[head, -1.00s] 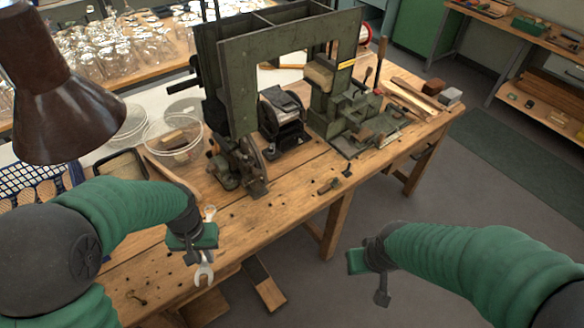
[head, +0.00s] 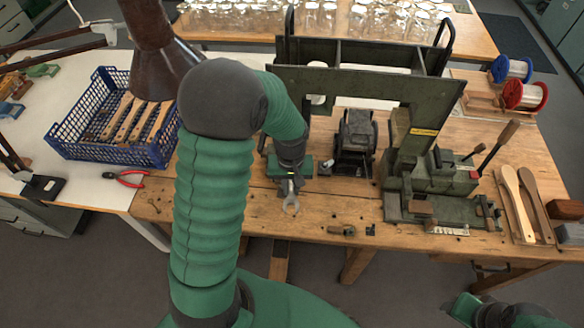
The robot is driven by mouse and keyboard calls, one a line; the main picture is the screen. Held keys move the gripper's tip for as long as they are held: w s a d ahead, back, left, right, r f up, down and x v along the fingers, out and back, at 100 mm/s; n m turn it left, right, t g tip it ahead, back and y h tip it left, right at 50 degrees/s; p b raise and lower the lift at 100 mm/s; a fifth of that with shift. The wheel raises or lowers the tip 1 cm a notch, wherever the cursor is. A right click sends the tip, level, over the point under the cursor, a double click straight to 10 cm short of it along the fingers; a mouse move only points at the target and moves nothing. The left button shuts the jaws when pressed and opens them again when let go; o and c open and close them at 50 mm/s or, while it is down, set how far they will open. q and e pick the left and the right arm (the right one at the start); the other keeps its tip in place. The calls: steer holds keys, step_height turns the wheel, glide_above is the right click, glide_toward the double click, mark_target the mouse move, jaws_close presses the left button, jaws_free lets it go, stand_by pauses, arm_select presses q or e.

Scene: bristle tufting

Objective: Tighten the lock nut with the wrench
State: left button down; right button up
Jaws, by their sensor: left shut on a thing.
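My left gripper (head: 289,187) is shut on a metal wrench (head: 290,204), whose open-ended jaw points down toward the front of the wooden bench. The gripper is in front of the lower left part of the green tufting machine (head: 340,88). The lock nut cannot be made out; my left arm and gripper hide part of the machine there. My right gripper (head: 462,308) shows only in part at the bottom right, low and away from the bench, and its jaws cannot be read.
A blue crate (head: 112,150) of wooden-handled brushes and red pliers (head: 125,178) are at the left. Small parts (head: 343,230) lie near the front edge of the wooden bench (head: 320,207). Wooden paddles (head: 517,205) lie at the right. Spools (head: 525,95) stand behind.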

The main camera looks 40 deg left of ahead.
arm_select(q)
steer(key=shift+n, duration=0.5)
steer(key=shift+s+a+f+b, duration=0.35)
steer(key=shift+f+b, duration=0.25)
steer(key=shift+f, duration=0.2)
steer(key=shift+s+a+f+b, duration=0.2)
steer(key=shift+a+f+b, duration=0.25)
steer(key=shift+f+b, duration=0.25)
steer(key=shift+s+a+f+b, duration=0.3)
steer(key=shift+a+f+b, duration=0.15)
steer(key=shift+f, duration=0.4)
arm_select(e)
steer(key=shift+s+a+f, duration=0.2)
steer(key=shift+s+f, duration=0.2)
steer(key=shift+f, duration=0.2)
steer(key=shift+s+a+f, duration=0.2)
steer(key=shift+s+f, duration=0.15)
steer(key=shift+f, duration=0.2)
